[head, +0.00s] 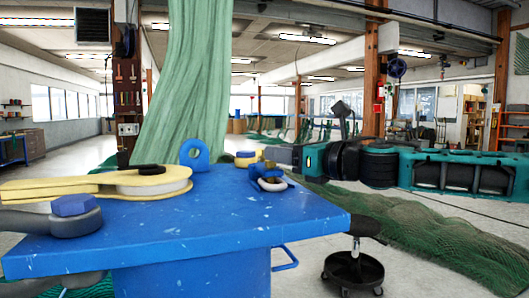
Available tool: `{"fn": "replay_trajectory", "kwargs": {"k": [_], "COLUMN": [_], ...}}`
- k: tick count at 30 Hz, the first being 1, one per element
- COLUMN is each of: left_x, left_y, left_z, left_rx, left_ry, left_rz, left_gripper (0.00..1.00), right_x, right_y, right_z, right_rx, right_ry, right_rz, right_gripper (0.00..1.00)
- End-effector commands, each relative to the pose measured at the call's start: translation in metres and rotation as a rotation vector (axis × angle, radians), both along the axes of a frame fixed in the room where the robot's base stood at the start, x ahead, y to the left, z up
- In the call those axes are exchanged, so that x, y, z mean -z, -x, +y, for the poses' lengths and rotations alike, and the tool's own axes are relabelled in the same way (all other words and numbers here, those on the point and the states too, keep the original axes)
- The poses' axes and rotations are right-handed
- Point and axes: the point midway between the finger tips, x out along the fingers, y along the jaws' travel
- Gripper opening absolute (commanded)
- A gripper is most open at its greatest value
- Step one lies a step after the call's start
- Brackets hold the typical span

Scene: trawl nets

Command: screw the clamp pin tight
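A blue-topped bench (200,225) fills the lower left of the head view. A grey ring-ended part with a blue hexagonal head (74,205) on it lies at its left edge. Behind it is a flat yellow part (120,183) with a black pad on top. A blue eye-shaped piece (195,154) stands upright at the back edge. I cannot tell for sure which blue piece is the clamp pin. My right gripper (282,154) points left above the bench's right back corner, apart from these blue pieces; its fingers are too small to read. My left gripper is not in view.
Small yellow, blue and white ring-like parts (266,176) sit at the bench's right back corner, just below my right gripper. A green net (188,75) hangs behind the bench. More net (430,235) lies on the floor at right. A black wheeled stool (353,270) stands beside the bench.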

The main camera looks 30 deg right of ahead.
Motion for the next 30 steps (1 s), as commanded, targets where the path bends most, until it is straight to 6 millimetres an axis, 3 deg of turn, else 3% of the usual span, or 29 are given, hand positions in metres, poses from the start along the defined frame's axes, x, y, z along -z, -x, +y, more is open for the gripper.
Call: {"fn": "replay_trajectory", "kwargs": {"k": [18,30], "left_x": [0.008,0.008], "left_y": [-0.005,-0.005], "left_z": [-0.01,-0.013], "left_rx": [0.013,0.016], "left_ry": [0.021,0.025], "left_rz": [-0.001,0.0], "left_gripper": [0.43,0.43], "right_x": [0.002,0.0], "right_y": [-0.044,-0.052], "right_z": [0.011,0.014], "right_rx": [0.001,-0.001], "right_ry": [0.003,-0.001], "right_rz": [0.002,0.0], "right_gripper": [0.37,0.37]}}
